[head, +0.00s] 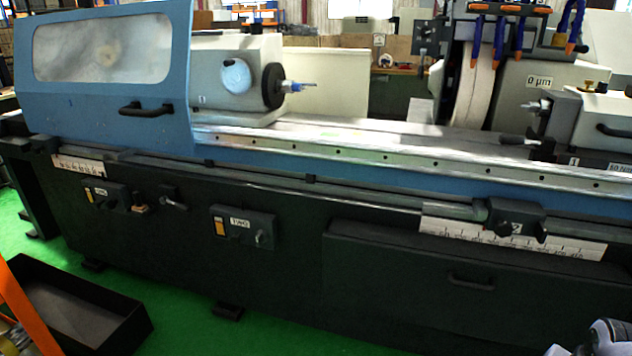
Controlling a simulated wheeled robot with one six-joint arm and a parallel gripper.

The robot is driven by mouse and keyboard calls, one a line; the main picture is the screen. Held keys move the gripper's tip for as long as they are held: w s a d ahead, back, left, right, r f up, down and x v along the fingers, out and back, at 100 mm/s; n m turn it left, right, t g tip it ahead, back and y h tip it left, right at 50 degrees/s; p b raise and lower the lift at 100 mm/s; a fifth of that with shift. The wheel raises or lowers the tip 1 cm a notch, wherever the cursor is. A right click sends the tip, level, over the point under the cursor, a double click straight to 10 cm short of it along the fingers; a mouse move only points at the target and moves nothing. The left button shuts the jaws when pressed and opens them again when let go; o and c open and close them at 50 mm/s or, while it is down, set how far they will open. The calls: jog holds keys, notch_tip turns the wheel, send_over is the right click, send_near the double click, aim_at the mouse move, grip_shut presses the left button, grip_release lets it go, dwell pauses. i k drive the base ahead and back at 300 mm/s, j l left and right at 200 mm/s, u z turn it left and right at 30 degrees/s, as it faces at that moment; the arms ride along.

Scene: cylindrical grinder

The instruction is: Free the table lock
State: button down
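The cylindrical grinder fills the head view, with a long blue and metal table (380,158) on a dark base. No part is clearly labelled as the table lock. Possible lock parts on the front are a small lever (173,203) at left, a knob (139,203) beside it, and a dark clamp block (515,221) marked 2 on the rail at right. I cannot tell which one is the lock or how it is set. My gripper is not visible; only a grey and white part, likely my arm, shows at the bottom right corner.
A blue guard (110,95) with a window and handle covers the left end. Two control boxes (105,194) (244,226) stick out from the front. A black tray (75,305) and an orange post (28,310) stand at lower left. Green floor (270,335) is open in front.

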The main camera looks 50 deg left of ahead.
aim_at(183, 207)
jog(key=j+u, duration=0.15)
jog(key=j, duration=0.45)
jog(key=j+u, duration=0.1)
jog(key=j, duration=0.5)
jog(key=i+j+u, duration=0.15)
jog(key=j, duration=0.45)
jog(key=j+u, duration=0.15)
jog(key=j, duration=0.45)
jog(key=i+j+u, duration=0.1)
jog(key=j, duration=0.45)
jog(key=i+j+u, duration=0.15)
jog(key=j, duration=0.4)
jog(key=i+j+u, duration=0.15)
jog(key=j, duration=0.4)
jog(key=i+j+u, duration=0.1)
jog(key=i+j, duration=0.2)
jog(key=j, duration=0.25)
